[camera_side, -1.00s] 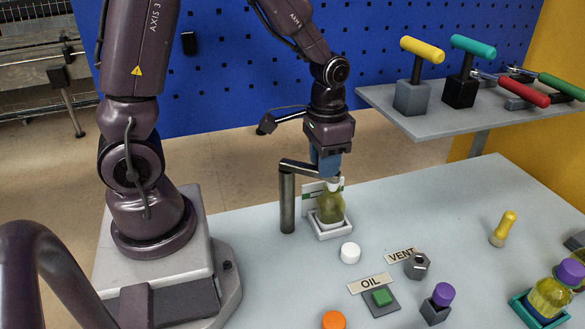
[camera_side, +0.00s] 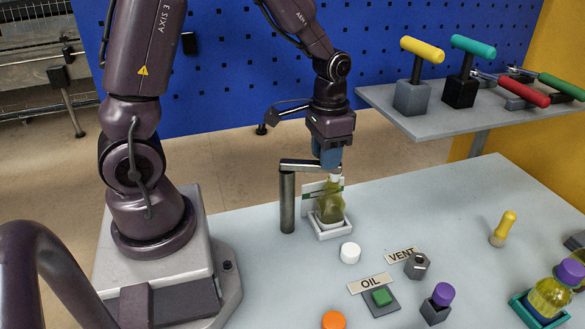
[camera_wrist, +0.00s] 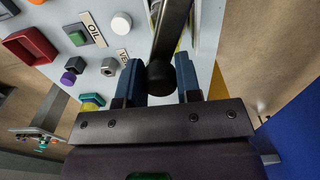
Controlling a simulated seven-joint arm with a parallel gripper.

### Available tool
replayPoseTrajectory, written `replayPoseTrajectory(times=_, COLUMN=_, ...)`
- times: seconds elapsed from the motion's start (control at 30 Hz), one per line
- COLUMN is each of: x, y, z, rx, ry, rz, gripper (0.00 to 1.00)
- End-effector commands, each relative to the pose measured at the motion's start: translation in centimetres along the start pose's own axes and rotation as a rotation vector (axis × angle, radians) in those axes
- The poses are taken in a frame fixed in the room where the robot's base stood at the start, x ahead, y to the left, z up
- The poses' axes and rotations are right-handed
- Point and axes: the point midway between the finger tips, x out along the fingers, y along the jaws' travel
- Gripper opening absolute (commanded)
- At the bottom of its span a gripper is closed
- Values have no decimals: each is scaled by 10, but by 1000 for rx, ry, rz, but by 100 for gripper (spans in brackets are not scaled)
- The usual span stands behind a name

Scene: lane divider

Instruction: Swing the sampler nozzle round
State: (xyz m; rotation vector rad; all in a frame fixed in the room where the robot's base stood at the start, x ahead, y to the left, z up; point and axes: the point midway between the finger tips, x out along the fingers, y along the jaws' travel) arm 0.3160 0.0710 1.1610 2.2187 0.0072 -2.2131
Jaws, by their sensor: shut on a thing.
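The sampler nozzle is a dark swing arm (camera_side: 305,164) on top of an upright metal post (camera_side: 287,205). My gripper (camera_side: 328,158) is shut on the outer end of this arm, with its blue fingers pointing down. In the wrist view the blue fingers of my gripper (camera_wrist: 160,85) stand on both sides of a dark round knob (camera_wrist: 160,77) at the arm's end. A bottle with yellow-green liquid (camera_side: 329,208) stands in a white holder (camera_side: 334,232) below my gripper. The exact gap between nozzle tip and bottle neck cannot be told.
A white cap (camera_side: 350,252), an OIL label (camera_side: 371,283), a green button (camera_side: 382,297), a VENT label (camera_side: 400,255) and a hex nut (camera_side: 417,265) are in front. A purple-capped bottle (camera_side: 553,293) is at right. A shelf with handles (camera_side: 430,118) stands behind.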

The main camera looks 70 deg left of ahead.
Motion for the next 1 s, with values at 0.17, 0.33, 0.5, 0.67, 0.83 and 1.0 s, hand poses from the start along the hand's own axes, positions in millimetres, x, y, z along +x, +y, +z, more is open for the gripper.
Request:
replayPoseTrajectory(times=0.17, x=10, y=-3, z=2, rx=14, ry=-8, rz=-6, gripper=24)
replayPoseTrajectory(times=0.33, x=10, y=-4, z=2, rx=15, ry=-8, rz=-6, gripper=24)
replayPoseTrajectory(times=0.5, x=10, y=-11, z=0, rx=13, ry=-8, rz=-6, gripper=24)
replayPoseTrajectory(times=0.67, x=10, y=-15, z=-1, rx=14, ry=-8, rz=-6, gripper=24)
replayPoseTrajectory(times=0.83, x=10, y=-15, z=-1, rx=15, ry=-8, rz=-6, gripper=41)
replayPoseTrajectory(times=1.0, x=9, y=-14, z=-2, rx=13, ry=-7, rz=-4, gripper=47)
